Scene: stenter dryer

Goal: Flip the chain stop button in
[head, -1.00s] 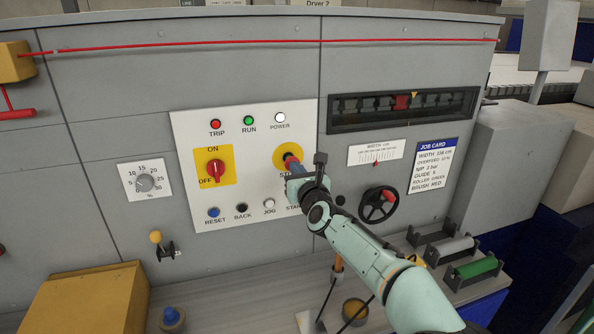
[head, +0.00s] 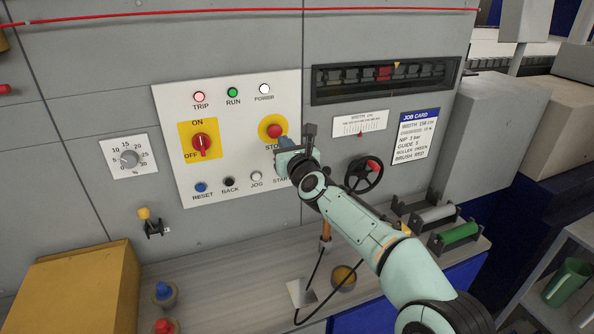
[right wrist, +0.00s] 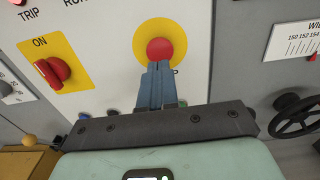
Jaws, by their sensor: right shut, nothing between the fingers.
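The stop button is a red mushroom head (head: 273,130) on a round yellow plate, on the white panel (head: 183,120), above a partly hidden "STO..." label. It also shows in the right wrist view (right wrist: 160,48). My right gripper (head: 284,143) is shut and empty, its blue fingers just below and right of the button in the head view. In the right wrist view the fingertips (right wrist: 158,66) overlap the button's lower edge; I cannot tell whether they touch it. My left gripper is not in view.
A red rotary switch (head: 201,144) on a yellow plate is to the left. The TRIP lamp (head: 199,97) looks pale and bright. Small buttons line the panel's bottom. A black handwheel (head: 363,175) is right of my gripper. A shelf with rollers (head: 460,231) lies below.

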